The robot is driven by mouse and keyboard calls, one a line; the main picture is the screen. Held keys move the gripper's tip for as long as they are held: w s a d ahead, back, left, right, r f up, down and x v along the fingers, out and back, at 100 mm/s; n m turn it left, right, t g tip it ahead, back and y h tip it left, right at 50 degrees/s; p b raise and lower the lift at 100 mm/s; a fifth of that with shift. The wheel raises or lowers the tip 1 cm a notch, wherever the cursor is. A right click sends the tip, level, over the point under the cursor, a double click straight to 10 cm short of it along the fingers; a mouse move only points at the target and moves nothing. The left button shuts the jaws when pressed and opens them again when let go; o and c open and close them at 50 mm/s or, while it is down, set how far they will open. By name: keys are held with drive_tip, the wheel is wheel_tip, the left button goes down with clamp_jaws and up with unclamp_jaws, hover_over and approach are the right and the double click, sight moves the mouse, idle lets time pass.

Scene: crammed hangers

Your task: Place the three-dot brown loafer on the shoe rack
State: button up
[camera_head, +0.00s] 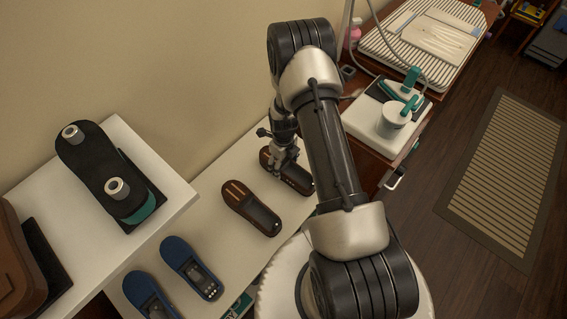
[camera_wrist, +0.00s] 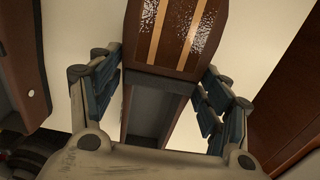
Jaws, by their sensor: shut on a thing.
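My gripper (camera_head: 284,163) is shut on a brown loafer (camera_head: 299,182) over the far end of the white shelf board (camera_head: 213,193). In the wrist view the fingers (camera_wrist: 160,88) sit on both sides of this loafer (camera_wrist: 172,32), which has tan stripes and a dark opening. I cannot count its dots. I cannot tell whether its sole touches the board. A second brown loafer (camera_head: 251,208) with tan stripes lies on the board nearer the camera. It shows at the left of the wrist view (camera_wrist: 22,75) with one pale dot.
Two blue loafers (camera_head: 191,268) (camera_head: 149,296) lie nearer on the lower board. A wooden cabinet (camera_head: 368,165) with a white cup (camera_head: 391,120) stands right of my arm.

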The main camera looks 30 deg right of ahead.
drive_tip(key=shift+f, duration=0.15)
drive_tip(key=o, duration=1.3)
drive_tip(key=s+a+r+n+t+p, duration=0.2)
drive_tip(key=r+n, duration=0.5)
drive_tip(key=r, duration=1.2)
drive_tip(key=s+a+r+n+p, duration=0.1)
drive_tip(key=s+a+r+n, duration=0.45)
drive_tip(key=r, duration=1.35)
drive_tip(key=s+a+r+n+t, duration=0.1)
drive_tip(key=s+r+n, duration=0.3)
drive_tip(key=s+n, duration=0.1)
drive_tip(key=s+a+r+n, duration=0.1)
drive_tip(key=s+r+n, duration=0.2)
drive_tip(key=s+n, duration=0.2)
drive_tip(key=s+a+r+n+t, duration=0.1)
drive_tip(key=s+r+n, duration=0.3)
drive_tip(key=n, duration=0.5)
drive_tip(key=shift+s+a+r+t, duration=0.15)
drive_tip(key=shift+s+a, duration=0.05)
drive_tip(key=shift+s, duration=0.35)
drive_tip(key=shift+s+a+r+t, duration=0.15)
drive_tip(key=shift+s+a, duration=0.05)
drive_tip(key=shift+s, duration=0.35)
